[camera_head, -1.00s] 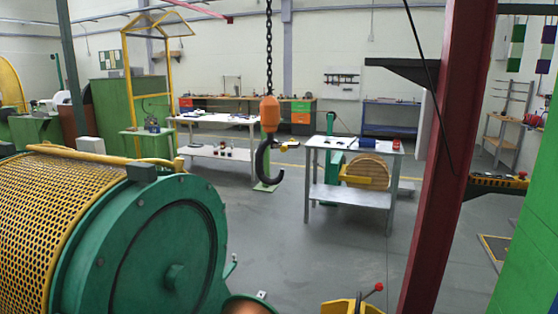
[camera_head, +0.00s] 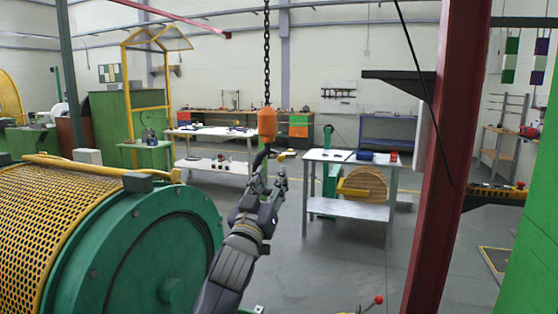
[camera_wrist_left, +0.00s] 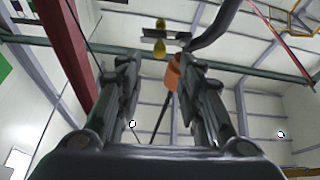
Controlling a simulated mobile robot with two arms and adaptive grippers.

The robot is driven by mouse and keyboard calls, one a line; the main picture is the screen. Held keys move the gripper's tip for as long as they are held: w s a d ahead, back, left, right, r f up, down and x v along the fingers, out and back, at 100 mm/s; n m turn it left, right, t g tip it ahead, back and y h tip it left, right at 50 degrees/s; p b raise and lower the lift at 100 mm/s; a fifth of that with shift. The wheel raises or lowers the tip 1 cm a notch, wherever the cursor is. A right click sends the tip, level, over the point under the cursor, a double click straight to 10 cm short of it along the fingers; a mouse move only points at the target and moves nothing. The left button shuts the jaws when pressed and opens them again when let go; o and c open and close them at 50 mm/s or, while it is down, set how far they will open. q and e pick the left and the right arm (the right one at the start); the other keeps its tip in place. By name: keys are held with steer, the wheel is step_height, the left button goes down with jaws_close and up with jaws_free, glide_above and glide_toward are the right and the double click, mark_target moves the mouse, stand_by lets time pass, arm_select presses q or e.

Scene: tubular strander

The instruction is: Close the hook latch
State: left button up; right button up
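The crane hook hangs on a chain; its orange block (camera_head: 267,122) shows in the head view, with the dark hook mostly hidden behind my left gripper (camera_head: 270,178). The hook latch (camera_head: 286,155), with a yellow end, sticks out to the right just above the fingertips. In the left wrist view, the latch (camera_wrist_left: 160,36) shows as a dark plate with yellow ends beyond the fingertips, near the curved dark hook (camera_wrist_left: 216,25) and orange block (camera_wrist_left: 173,73). My left gripper (camera_wrist_left: 160,68) is open, with nothing between its fingers. Contact with the hook cannot be told. My right gripper is out of view.
A green machine drum (camera_head: 150,255) with a yellow mesh guard (camera_head: 60,230) fills the lower left. A red column (camera_head: 445,160) stands at right. A grey table (camera_head: 335,157) with a wooden reel (camera_head: 365,185) stands behind.

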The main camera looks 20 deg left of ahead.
mark_target(280, 160)
arm_select(q)
steer(key=p+x, duration=0.1)
steer(key=x, duration=0.5)
steer(key=shift+p+x, duration=0.45)
steer(key=shift+x, duration=0.35)
steer(key=shift+f, duration=0.1)
steer(key=shift+c, duration=0.6)
jaws_close()
